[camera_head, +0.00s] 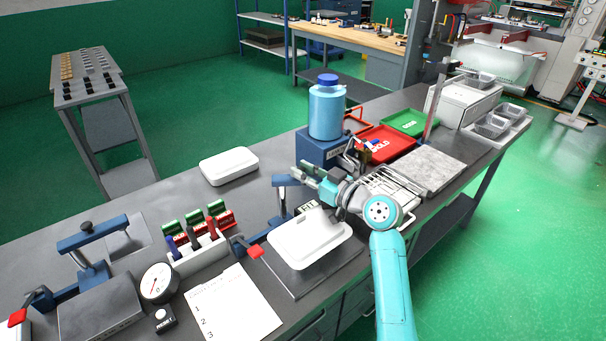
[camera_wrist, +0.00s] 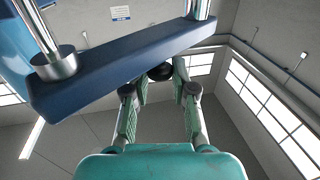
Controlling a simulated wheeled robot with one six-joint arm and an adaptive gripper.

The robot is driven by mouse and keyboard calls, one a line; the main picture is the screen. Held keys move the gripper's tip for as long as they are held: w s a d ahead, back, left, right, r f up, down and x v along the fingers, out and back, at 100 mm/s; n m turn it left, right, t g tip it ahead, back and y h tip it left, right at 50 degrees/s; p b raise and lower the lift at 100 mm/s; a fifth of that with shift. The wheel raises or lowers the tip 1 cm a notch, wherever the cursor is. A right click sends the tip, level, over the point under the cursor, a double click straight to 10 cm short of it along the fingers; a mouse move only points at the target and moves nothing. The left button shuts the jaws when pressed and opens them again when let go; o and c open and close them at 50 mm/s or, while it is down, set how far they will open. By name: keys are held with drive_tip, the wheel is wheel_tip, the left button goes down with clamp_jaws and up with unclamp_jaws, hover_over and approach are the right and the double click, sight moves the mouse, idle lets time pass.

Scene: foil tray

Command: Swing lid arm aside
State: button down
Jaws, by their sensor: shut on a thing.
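The lid arm is a dark blue bar (camera_wrist: 125,60) with bright metal cylinders, crossing the upper part of the wrist view. In the head view, a short blue part of it (camera_head: 286,180) shows on a post behind the white lid. My gripper (camera_head: 306,175) reaches in from the right beside it. In the wrist view, my gripper (camera_wrist: 161,76) is shut on a round black knob (camera_wrist: 159,72) at the bar's lower edge. A white lid (camera_head: 310,240) lies on a grey plate in front of the post. Much of the lid arm is hidden in the head view.
A red-tipped lever (camera_head: 255,251) stands left of the white lid. A blue bottle (camera_head: 327,110) stands on a blue box close behind my gripper. Another blue-armed fixture (camera_head: 88,235) is at the left. Foil trays (camera_head: 490,126) are far right.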

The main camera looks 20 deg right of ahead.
drive_tip(key=n+g+y, duration=0.1)
drive_tip(key=w+n+g+y, duration=0.2)
drive_tip(key=y, duration=0.1)
drive_tip(key=shift+d, duration=0.35)
drive_tip(key=shift+w+a+n+g+y, duration=0.1)
drive_tip(key=shift+w+n+g+y, duration=0.35)
drive_tip(key=shift+n+g+y, duration=0.6)
drive_tip(key=shift+w+a+n+g+y, duration=0.1)
drive_tip(key=shift+w+n+g+y, duration=0.4)
drive_tip(key=shift+n+g, duration=0.55)
drive_tip(key=shift+s+f+g, duration=0.1)
drive_tip(key=shift+g, duration=0.3)
drive_tip(key=c, duration=1)
unclamp_jaws()
drive_tip(key=v, duration=1.2)
drive_tip(key=shift+f, duration=0.15)
